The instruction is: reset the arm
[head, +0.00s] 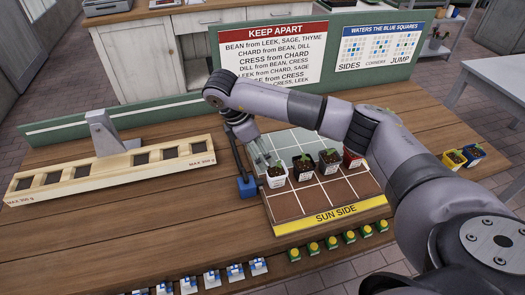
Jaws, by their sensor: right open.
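My right arm reaches in from the right across the table. My right gripper (262,158) is open and points down just above and behind the white pot (276,176) with a seedling. I see nothing held in it. The white pot stands at the left of a row on the gridded board (318,195), beside a dark pot (303,168), another dark pot (329,162) and a red pot (352,158) partly hidden by my arm. My left gripper is not in view.
A wooden rack (110,175) with square holes lies at the left. A blue block (246,187) with a thin post stands at the board's left edge. Blue-white pieces (235,272) and yellow-green pieces (331,243) line the front. Two pots (455,160) stand at right.

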